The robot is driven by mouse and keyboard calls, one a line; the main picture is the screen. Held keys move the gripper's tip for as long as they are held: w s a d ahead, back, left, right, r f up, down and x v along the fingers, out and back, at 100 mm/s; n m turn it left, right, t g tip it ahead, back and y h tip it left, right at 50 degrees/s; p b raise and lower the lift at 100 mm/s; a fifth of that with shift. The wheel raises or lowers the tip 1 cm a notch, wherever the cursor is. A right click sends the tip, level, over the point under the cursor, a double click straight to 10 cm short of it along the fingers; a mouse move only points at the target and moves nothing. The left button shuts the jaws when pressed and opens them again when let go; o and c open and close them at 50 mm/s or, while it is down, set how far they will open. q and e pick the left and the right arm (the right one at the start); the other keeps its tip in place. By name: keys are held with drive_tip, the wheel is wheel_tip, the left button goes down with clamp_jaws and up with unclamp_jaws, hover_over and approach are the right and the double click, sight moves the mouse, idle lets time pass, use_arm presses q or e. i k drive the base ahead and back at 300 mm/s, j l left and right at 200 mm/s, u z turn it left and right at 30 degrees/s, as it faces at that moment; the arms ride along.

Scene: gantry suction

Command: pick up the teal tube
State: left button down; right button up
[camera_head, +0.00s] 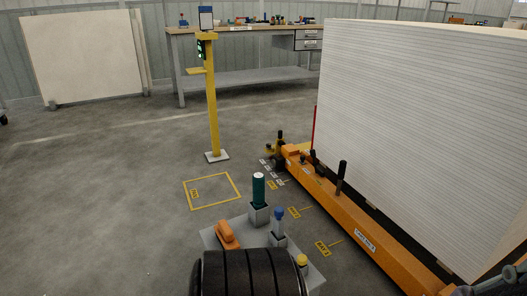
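The teal tube (259,187) stands upright with a pale top. Its lower end sits in a grey block holder (259,214) on a grey plate (210,238) near the bottom middle of the head view. Nothing touches the tube's visible upper part.
An orange handle-like piece (227,235), a blue-topped piece (279,218) and a yellow knob (302,260) are on the plate. A black ribbed shape (250,274) covers its front. Right stand an orange beam (345,220) and white sheet stack (425,130).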

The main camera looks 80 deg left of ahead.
sight(258, 179)
drive_tip(key=u, duration=0.5)
drive_tip(key=j+u, duration=0.15)
drive_tip(key=u, duration=0.85)
drive_tip(key=j+u, duration=0.15)
drive_tip(key=u, duration=0.85)
